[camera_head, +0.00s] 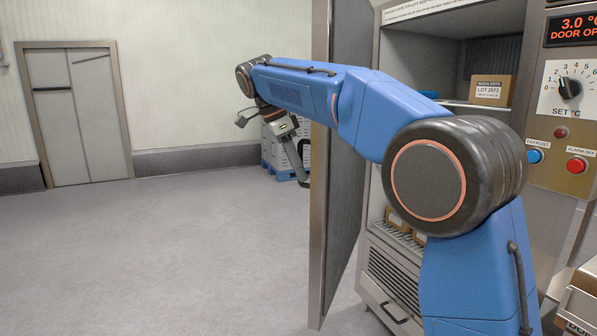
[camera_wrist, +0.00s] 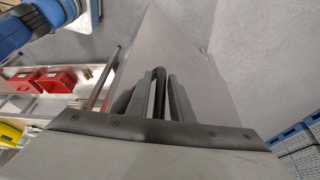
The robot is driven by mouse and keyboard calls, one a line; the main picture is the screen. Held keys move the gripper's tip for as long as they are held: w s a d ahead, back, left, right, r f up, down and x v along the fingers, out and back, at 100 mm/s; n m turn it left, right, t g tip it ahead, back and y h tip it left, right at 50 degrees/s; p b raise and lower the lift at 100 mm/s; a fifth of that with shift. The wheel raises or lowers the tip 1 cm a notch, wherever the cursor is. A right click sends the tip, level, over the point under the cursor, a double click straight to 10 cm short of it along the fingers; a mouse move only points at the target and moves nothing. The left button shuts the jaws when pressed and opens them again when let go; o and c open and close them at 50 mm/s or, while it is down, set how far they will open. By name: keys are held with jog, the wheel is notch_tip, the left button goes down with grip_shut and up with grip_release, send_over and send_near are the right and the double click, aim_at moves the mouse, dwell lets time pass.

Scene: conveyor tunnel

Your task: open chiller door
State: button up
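The chiller door (camera_head: 345,150) stands swung wide open, its steel edge facing me in the head view. The door's face (camera_wrist: 150,40) also shows beyond my gripper in the wrist view. A dark door handle (camera_head: 302,170) sticks out on the door's left side. My gripper (camera_head: 290,145) is at this handle. In the wrist view its two grey fingers (camera_wrist: 160,95) are close together, with the dark handle (camera_wrist: 159,88) between them. The finger contact is partly hidden. The chiller display (camera_head: 575,29) reads 3.0 and "DOOR OP", cut off at the frame's edge.
The open chiller holds boxes, one marked LOT 2973 (camera_head: 490,90). A control panel with a dial (camera_head: 570,89) is on the right. Stacked crates on a blue pallet (camera_head: 280,160) stand behind the gripper. The grey floor (camera_head: 170,250) on the left is clear.

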jog(key=v, duration=0.7)
